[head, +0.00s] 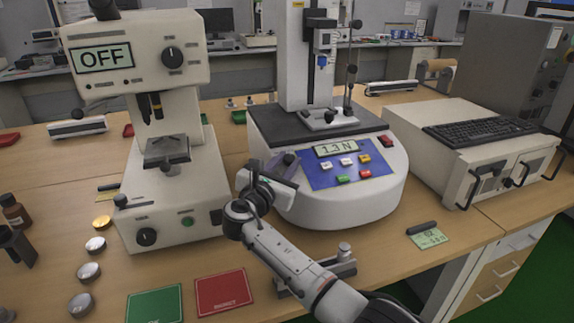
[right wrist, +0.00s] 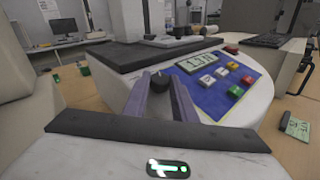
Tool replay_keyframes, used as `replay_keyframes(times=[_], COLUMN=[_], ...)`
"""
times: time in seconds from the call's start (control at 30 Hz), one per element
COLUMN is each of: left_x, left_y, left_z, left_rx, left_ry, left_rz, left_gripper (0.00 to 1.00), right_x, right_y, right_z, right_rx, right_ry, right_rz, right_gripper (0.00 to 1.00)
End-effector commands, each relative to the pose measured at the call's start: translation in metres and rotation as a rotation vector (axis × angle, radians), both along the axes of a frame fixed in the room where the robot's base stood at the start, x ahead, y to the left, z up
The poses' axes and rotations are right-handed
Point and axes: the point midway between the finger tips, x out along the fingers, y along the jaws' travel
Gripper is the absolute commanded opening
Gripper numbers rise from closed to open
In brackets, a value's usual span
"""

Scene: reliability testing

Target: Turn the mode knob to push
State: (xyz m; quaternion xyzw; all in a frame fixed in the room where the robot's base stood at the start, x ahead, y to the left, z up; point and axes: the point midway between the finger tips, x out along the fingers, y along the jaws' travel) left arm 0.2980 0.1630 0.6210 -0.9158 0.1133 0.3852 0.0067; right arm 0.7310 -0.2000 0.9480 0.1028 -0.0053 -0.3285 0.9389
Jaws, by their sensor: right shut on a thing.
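The force tester (head: 345,200) is a white rounded machine with a blue panel (head: 322,179) whose display (head: 336,149) reads 1.3 N. The dark mode knob (right wrist: 160,78) shows in the right wrist view at the left end of this panel. My right gripper (head: 287,162) reaches the panel's left end. In the right wrist view its two purple-grey fingers (right wrist: 160,95) stand on either side of the knob, shut on it. My left gripper is not in view.
A white tester (head: 205,200) with an OFF display stands left. A white cabinet (head: 440,140) with a keyboard (head: 480,128) stands right. Green (head: 155,304) and red (head: 222,292) mats lie in front, with metal discs (head: 90,272) to their left.

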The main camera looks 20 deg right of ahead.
Motion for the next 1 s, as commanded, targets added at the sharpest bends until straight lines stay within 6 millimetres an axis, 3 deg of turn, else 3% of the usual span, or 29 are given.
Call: replay_keyframes(times=[0.27,0.3,0.4,0.77,1.0], left_x=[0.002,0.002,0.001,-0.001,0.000], left_y=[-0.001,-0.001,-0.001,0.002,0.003], left_z=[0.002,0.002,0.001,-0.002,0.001], left_rx=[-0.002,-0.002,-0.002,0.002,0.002], left_ry=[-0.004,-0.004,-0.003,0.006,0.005], left_rz=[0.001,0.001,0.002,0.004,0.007], left_gripper=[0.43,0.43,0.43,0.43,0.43], right_x=[0.000,0.000,0.000,-0.004,-0.036], right_y=[0.000,-0.001,-0.001,0.004,0.030], right_z=[0.000,0.000,0.000,0.000,0.003], right_rx=[0.001,0.001,0.001,0.001,0.004], right_ry=[0.000,0.000,0.000,0.000,0.000], right_rz=[-0.001,-0.001,-0.001,0.002,0.003], right_gripper=[0.02,0.29,0.43,0.43,0.43])
